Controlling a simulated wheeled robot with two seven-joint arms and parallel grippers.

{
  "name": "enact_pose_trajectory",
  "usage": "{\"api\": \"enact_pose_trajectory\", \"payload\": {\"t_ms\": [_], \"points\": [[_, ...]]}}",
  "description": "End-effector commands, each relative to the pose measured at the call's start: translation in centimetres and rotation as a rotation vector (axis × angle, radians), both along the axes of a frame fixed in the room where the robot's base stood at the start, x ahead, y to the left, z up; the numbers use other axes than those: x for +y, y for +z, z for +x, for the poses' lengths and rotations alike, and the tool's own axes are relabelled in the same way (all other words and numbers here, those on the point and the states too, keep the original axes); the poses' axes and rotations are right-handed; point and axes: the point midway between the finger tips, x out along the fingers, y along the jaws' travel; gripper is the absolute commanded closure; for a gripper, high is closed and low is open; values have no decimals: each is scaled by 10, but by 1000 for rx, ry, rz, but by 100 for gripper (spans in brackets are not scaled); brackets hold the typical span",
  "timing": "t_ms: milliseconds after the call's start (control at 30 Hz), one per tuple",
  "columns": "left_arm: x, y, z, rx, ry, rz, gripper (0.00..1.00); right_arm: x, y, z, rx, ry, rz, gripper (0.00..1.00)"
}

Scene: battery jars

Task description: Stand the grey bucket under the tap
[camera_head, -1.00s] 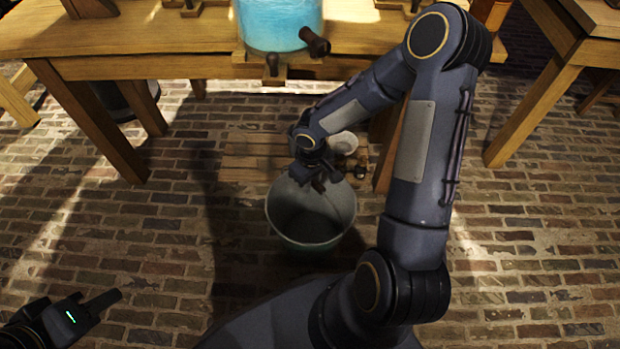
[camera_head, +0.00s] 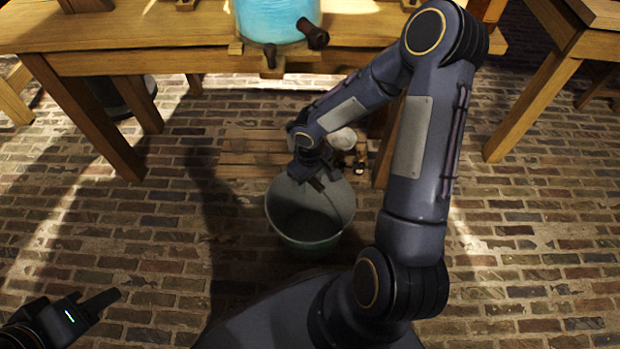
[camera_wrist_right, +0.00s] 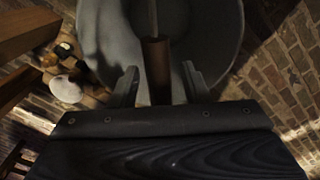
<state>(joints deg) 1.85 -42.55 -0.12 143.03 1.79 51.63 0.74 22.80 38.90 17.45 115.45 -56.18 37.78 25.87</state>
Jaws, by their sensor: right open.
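The grey bucket (camera_head: 310,228) stands upright on the brick floor, in front of a low slatted platform. My right gripper (camera_head: 318,182) is at its far rim. In the right wrist view, the bucket (camera_wrist_right: 215,35) fills the top, and my right gripper's open fingers (camera_wrist_right: 157,85) lie either side of the brown handle grip (camera_wrist_right: 156,62). Contact with the grip cannot be told. A blue jar (camera_head: 275,18) stands on the table above, with a dark tap (camera_head: 313,34) and a small spout (camera_head: 270,56) at its front. My left gripper (camera_head: 100,302) is at lower left, apart from everything.
The wooden table (camera_head: 150,65) and its legs stand behind the bucket. The low slatted platform (camera_head: 245,150) lies under its front edge, with a pale bowl (camera_head: 343,139) and small items at its right. Another table (camera_head: 550,85) stands at right. The floor left of the bucket is clear.

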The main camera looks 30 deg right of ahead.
Motion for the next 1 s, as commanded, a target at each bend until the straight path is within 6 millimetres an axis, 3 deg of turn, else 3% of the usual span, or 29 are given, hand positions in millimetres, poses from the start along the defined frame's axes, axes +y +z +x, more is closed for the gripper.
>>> {"api": "enact_pose_trajectory", "payload": {"t_ms": [167,500,833,1000], "points": [[0,15,0,0,0,0,64,0,26,1,-2,0,-1,58],[0,48,0,0,0,0,64,0,98,1,-3,0,-1,58],[0,56,0,0,0,0,64,-2,132,-3,-10,-11,-5,58],[0,56,0,0,0,0,64,-10,177,-25,-61,-75,-11,58]]}}
